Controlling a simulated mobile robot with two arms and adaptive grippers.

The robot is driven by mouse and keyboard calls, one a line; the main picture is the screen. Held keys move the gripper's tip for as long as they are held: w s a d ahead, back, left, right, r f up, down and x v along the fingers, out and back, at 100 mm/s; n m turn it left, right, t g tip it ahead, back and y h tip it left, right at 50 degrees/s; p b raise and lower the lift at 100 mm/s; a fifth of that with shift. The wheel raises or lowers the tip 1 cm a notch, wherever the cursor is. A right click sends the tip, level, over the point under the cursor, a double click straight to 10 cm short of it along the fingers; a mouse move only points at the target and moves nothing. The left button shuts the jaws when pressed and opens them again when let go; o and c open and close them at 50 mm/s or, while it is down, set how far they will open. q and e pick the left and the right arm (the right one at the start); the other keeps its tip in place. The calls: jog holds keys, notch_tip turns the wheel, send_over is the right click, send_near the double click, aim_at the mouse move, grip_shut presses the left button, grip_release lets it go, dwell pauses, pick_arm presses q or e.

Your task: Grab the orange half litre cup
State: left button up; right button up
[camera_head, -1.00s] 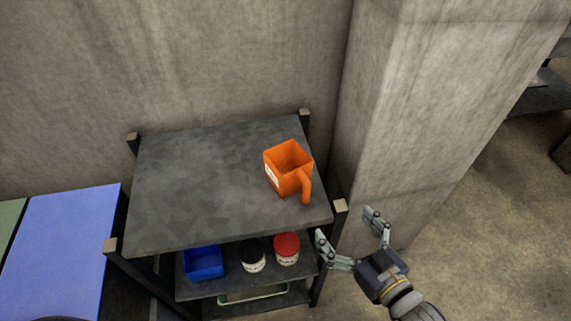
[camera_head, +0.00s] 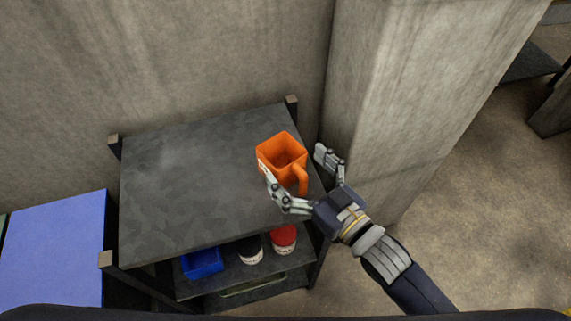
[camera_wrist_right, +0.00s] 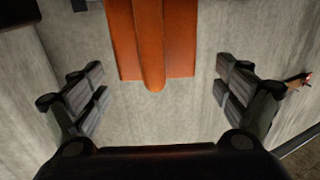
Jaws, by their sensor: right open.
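The orange cup (camera_head: 281,154) stands upright on the right end of the shelf's top board (camera_head: 190,180), with its handle (camera_head: 302,180) toward my right gripper. My right gripper (camera_head: 295,163) is open, one finger at the front left of the cup and handle, the other to the right of them. In the right wrist view the cup (camera_wrist_right: 178,38) and its rounded handle (camera_wrist_right: 152,55) show between the open fingers (camera_wrist_right: 155,88), with a gap on both sides. My left gripper is not in view.
On the lower shelf are a blue bin (camera_head: 203,261), a dark-lidded jar (camera_head: 250,250) and a red-lidded jar (camera_head: 284,238). A concrete pillar (camera_head: 410,90) stands close on the right. A blue surface (camera_head: 50,250) lies at left. The top board's left part is bare.

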jog(key=x, duration=0.3)
jog(key=shift+w+a+r+p, duration=0.1)
jog(key=shift+w+r+p, duration=0.05)
jog(key=shift+w+p, duration=0.25)
jog(key=shift+w+a, duration=0.25)
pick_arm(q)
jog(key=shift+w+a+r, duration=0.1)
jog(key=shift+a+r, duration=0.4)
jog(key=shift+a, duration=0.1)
pick_arm(e)
jog(key=shift+s, duration=0.1)
jog(key=shift+c, duration=0.2)
jog(key=c, duration=1.1)
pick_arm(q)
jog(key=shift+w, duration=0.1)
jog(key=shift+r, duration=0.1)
